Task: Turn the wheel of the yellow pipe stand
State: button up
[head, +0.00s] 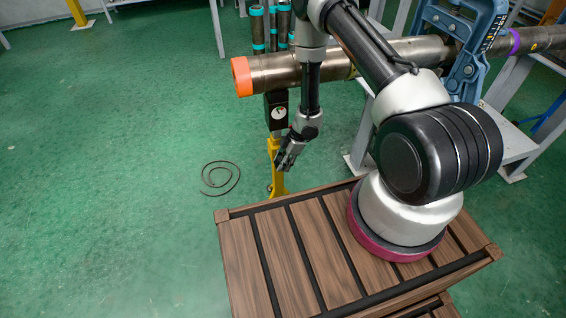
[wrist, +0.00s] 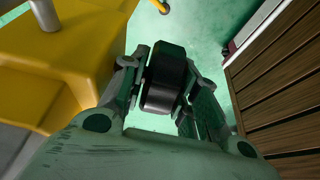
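The yellow pipe stand (head: 275,167) stands on the floor beyond the wooden crate, under the orange-ended pipe, with a black block and a white dial on its upper part. In the wrist view, its yellow body (wrist: 85,55) fills the upper left. A short black cylinder (wrist: 163,80), which looks like the stand's wheel, lies between the fingers of my gripper (wrist: 162,85). The fingers fit closely on both sides of it. In the head view, my gripper (head: 288,158) is low in front of the stand's post, and the wheel is hard to make out there.
A long steel pipe (head: 300,70) with an orange end runs above, held at right by a blue vise (head: 468,50). A slatted wooden crate (head: 290,245) lies below my arm. A thin coil (head: 220,178) lies on the open green floor at left.

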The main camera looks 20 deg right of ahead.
jog(key=c, duration=0.4)
jog(key=shift+d+y, duration=0.15)
jog(key=shift+y, duration=0.75)
jog(key=o, duration=0.7)
jog(key=shift+r, duration=0.1)
jog(key=v, duration=0.7)
jog(key=shift+r, duration=0.15)
